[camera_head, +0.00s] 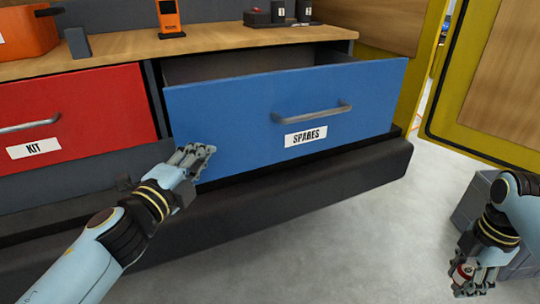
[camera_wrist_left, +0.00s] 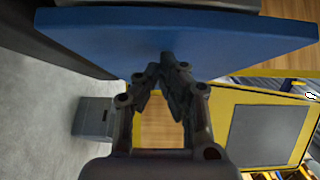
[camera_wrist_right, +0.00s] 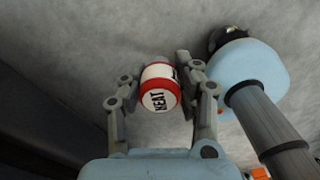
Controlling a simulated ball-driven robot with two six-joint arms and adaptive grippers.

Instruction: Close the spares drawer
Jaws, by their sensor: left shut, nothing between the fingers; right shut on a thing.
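The blue spares drawer (camera_head: 240,112) stands partly open, its front out from the cabinet and a dark gap behind its top edge. It has a grey bar handle (camera_head: 312,114) and a "SPARES" label (camera_head: 306,137). My left gripper (camera_head: 205,152) is shut and empty at the lower left part of the drawer front. In the left wrist view its fingertips (camera_wrist_left: 172,62) are at the blue front; I cannot tell whether they touch. My right gripper (camera_head: 470,286) is low at the right, shut on a red and white can labelled "MEAT" (camera_wrist_right: 158,88), away from the drawer.
A closed red "KIT" drawer (camera_head: 75,108) is to the left. The wooden counter (camera_head: 215,42) above holds an orange bin (camera_head: 28,32), an orange device (camera_head: 169,17) and a dark holder (camera_head: 278,14). A dark ledge (camera_head: 300,195) runs below. A grey box (camera_head: 475,205) stands on the floor at right.

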